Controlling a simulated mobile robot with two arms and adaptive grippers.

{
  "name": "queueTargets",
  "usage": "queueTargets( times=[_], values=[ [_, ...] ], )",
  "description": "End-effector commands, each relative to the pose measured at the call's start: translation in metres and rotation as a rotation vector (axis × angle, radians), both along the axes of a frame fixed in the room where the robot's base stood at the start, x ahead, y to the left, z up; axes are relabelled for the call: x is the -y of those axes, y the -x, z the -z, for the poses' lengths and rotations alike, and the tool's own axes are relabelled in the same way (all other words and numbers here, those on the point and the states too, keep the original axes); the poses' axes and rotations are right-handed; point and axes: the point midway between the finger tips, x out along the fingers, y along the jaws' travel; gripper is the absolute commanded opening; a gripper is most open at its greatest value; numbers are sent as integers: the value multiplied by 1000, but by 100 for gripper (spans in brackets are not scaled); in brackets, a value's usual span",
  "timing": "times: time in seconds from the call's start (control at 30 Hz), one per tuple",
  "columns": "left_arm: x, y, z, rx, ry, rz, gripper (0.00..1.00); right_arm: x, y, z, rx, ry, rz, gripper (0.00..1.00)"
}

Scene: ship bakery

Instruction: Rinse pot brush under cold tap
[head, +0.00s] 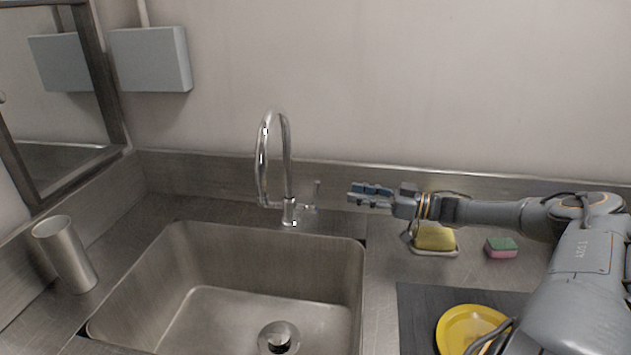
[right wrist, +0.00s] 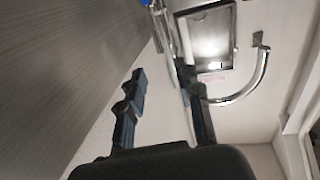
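The chrome tap (head: 272,165) has a tall curved spout over the steel sink (head: 240,250). Its small lever (head: 317,192) stands at the right of its base. No water shows under the spout. My right gripper (head: 353,193) is just right of the lever, above the sink's back right corner, and points left at it. In the right wrist view its fingers (right wrist: 162,82) are apart with nothing between them; the tap spout (right wrist: 243,90) shows beyond them on the right. My left gripper is out of view.
A steel cup (head: 68,258) stands at the left. The sink basin looks empty.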

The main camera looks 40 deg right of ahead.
Motion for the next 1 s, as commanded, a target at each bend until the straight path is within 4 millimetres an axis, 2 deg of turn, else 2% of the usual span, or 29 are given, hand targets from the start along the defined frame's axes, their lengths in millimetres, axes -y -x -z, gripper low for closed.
queueTargets(
  times=[0.13, 0.27, 0.4, 1.0],
  values=[
    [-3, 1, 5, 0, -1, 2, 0, 1, 1, 7, -19, -17, 7, 34],
    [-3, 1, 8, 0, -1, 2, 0, -3, -7, 7, -17, -21, 7, 34],
    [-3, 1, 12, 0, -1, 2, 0, -13, -26, 6, -11, -20, 7, 34],
    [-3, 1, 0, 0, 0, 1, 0, -49, -96, 5, -16, -18, 8, 34]
  ],
)
